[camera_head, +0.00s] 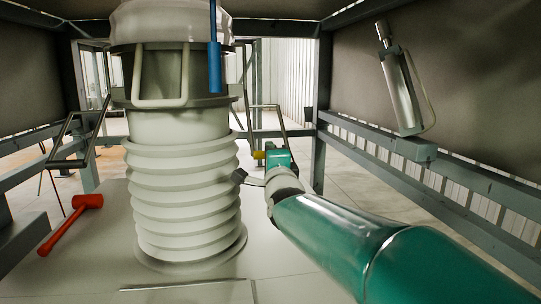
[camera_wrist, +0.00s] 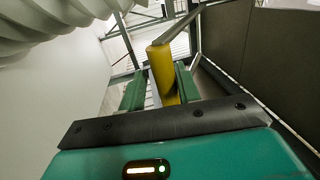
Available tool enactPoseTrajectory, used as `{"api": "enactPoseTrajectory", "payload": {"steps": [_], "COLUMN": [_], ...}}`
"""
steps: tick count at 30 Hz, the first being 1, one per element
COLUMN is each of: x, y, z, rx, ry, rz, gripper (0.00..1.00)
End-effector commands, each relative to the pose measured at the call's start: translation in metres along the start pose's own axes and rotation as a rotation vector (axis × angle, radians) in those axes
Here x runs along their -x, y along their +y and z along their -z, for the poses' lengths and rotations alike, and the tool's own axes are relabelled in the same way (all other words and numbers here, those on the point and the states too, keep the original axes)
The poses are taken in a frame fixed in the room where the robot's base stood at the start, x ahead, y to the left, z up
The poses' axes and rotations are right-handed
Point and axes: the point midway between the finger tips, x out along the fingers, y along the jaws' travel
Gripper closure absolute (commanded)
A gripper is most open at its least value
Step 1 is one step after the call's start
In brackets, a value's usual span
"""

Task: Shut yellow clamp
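The yellow clamp handle (camera_wrist: 162,68) is a rounded cylinder on a grey metal bar (camera_wrist: 182,24) in the wrist view. In the head view only a small bit of yellow (camera_head: 258,155) shows, just right of the ribbed spout. My gripper (camera_wrist: 160,88) is open, with one green finger on each side of the handle. A narrow gap shows between the left finger and the handle. At the right finger I cannot tell whether they touch. In the head view my teal gripper (camera_head: 277,158) is at the handle and partly hides it.
A pale ribbed spout (camera_head: 180,190) stands close left of my arm. A red mallet (camera_head: 75,222) lies on the left. A blue handle (camera_head: 214,68) hangs above the spout. A metal cylinder (camera_head: 400,90) is at the right. Grey frame beams enclose the space.

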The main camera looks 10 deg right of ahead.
Motion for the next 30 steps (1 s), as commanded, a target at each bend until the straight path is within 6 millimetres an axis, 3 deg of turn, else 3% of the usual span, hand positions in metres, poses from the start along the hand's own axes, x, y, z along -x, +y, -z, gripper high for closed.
{"api": "enactPoseTrajectory", "payload": {"steps": [11, 16, 30], "x": [0.0, 0.011, 0.099], "y": [0.0, -0.001, -0.001], "z": [0.0, 0.0, 0.0], "rx": [0.0, -0.001, -0.001], "ry": [0.0, 0.0, 0.0], "rz": [0.0, 0.002, 0.002], "gripper": [0.61, 0.61, 0.61]}}
